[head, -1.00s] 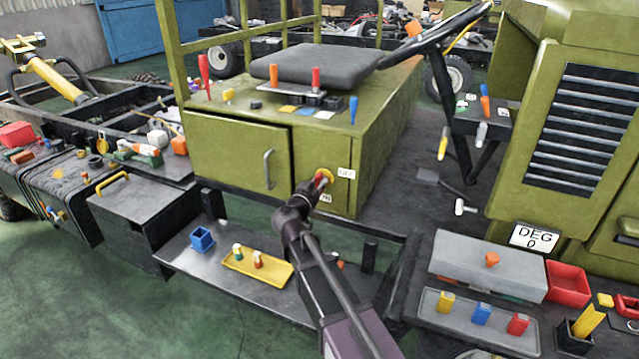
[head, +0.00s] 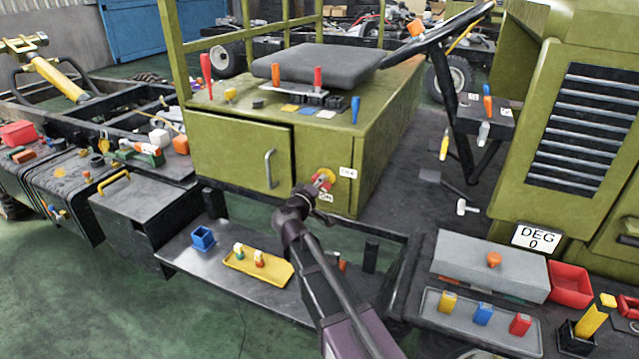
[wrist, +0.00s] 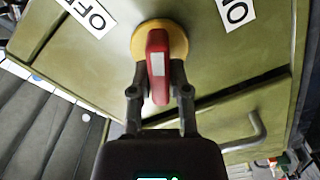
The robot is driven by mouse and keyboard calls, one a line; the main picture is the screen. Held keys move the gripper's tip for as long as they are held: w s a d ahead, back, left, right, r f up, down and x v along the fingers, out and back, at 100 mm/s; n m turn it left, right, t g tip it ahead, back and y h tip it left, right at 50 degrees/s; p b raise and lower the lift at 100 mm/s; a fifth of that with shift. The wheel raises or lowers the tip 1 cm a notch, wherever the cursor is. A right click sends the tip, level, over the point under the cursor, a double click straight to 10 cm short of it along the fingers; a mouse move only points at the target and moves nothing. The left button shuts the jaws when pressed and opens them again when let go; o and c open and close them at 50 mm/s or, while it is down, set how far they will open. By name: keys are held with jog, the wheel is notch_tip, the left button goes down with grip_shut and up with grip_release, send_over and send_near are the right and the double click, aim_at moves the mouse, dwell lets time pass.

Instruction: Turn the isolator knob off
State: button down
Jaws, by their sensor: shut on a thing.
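The isolator knob is a red bar handle with a white mark (wrist: 159,66) on a round yellow plate (wrist: 176,35), on the olive seat-box front. In the wrist view, my gripper (wrist: 160,92) is shut on the red handle, with one finger on each side. The handle stands upright in that view, between the OFF label (wrist: 88,14) at upper left and the ON label (wrist: 237,12) at upper right. In the head view, the OFF label (head: 347,172) is right of the knob and the ON label (head: 325,197) below it. My gripper (head: 320,184) partly hides the knob there.
A cabinet door (head: 235,155) with a grey handle (head: 270,168) is left of the knob. Below is a dark shelf with a blue box (head: 202,238) and a yellow tray (head: 240,267). A grey box (head: 480,262) stands at right. Levers and a seat (head: 325,65) are above.

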jog(key=n, duration=0.6)
jog(key=shift+w, duration=0.25)
jog(key=shift+n, duration=0.3)
jog(key=c, duration=0.6)
grip_release()
jog(key=shift+f, duration=0.15)
jog(key=shift+s, duration=0.1)
jog(key=shift+s, duration=0.1)
jog(key=v, duration=1.1)
jog(key=shift+s+a, duration=0.15)
jog(key=shift+s, duration=0.25)
